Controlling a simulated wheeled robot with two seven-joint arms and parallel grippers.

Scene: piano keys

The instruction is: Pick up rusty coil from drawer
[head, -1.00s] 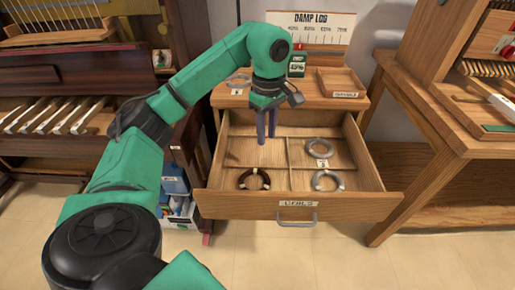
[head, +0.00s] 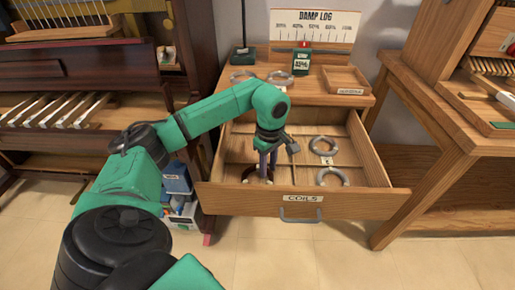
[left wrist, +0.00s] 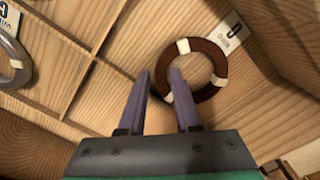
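The rusty coil is a dark red-brown ring with white bands (left wrist: 217,60). It lies in the drawer's front-left compartment, beside a small white tag (left wrist: 230,36). In the head view the coil (head: 248,174) is partly hidden by my left gripper (head: 267,176). The drawer (head: 345,205), labelled COILS, is pulled open. My right gripper is out of view.
Grey coils (head: 323,145) (head: 332,177) lie in the drawer's right compartments, beyond thin wooden dividers. More grey rings (head: 242,76) and a small tray (head: 345,80) are on the cabinet top. A piano (head: 70,70) stands left and a wooden bench (head: 440,110) right.

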